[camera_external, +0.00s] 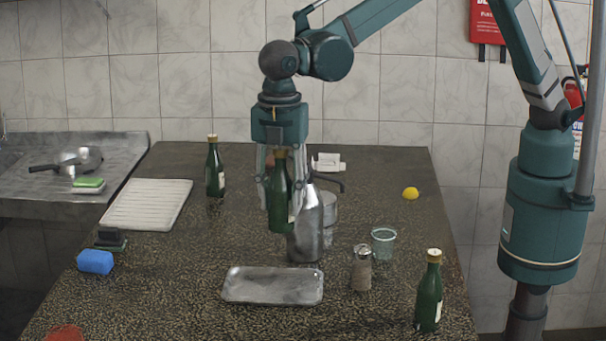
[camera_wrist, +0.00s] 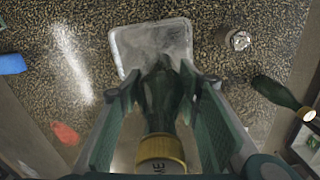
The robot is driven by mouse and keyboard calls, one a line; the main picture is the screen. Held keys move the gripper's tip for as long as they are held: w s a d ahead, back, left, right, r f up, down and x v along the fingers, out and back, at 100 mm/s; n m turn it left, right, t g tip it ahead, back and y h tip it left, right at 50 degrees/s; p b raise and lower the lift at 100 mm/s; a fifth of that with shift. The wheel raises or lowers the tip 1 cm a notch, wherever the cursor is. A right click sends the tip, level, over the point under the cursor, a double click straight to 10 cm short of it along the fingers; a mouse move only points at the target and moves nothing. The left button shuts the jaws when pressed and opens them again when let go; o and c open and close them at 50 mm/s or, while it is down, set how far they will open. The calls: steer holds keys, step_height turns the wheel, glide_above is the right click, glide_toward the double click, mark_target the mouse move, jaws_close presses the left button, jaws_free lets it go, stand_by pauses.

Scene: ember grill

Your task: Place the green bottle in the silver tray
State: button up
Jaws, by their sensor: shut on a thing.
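My gripper (camera_external: 280,185) is shut on a green bottle (camera_external: 279,196) with a gold cap, held upright above the table. In the wrist view the held bottle (camera_wrist: 162,100) sits between the fingers, cap toward the camera. The silver tray (camera_external: 273,286) lies empty on the table in front of and below the held bottle. In the wrist view the tray (camera_wrist: 182,32) shows past the bottle's far end, partly hidden by it and the fingers. Two other green bottles stand on the table, one at the back left (camera_external: 214,168) and one at the front right (camera_external: 428,292).
A metal bottle (camera_external: 305,228) stands close to the held bottle, partly behind it. A shaker (camera_external: 361,268) and a glass (camera_external: 383,243) stand right of the tray. A blue sponge (camera_external: 95,262) and white drainboard (camera_external: 146,205) are at left. A lemon (camera_external: 411,193) is at back right.

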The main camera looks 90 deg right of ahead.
mark_target(272, 220)
steer(key=shift+w+f, duration=0.1)
steer(key=shift+w, duration=0.85)
step_height(272, 220, down, 5)
steer(key=shift+w+r, duration=0.15)
steer(key=shift+r, duration=0.05)
steer(key=shift+f, duration=0.2)
steer(key=shift+f, duration=0.1)
step_height(272, 220, down, 6)
steer(key=shift+f, duration=0.1)
steer(key=shift+f+p, duration=0.35)
steer(key=shift+f, duration=1.45)
steer(key=shift+f, duration=0.2)
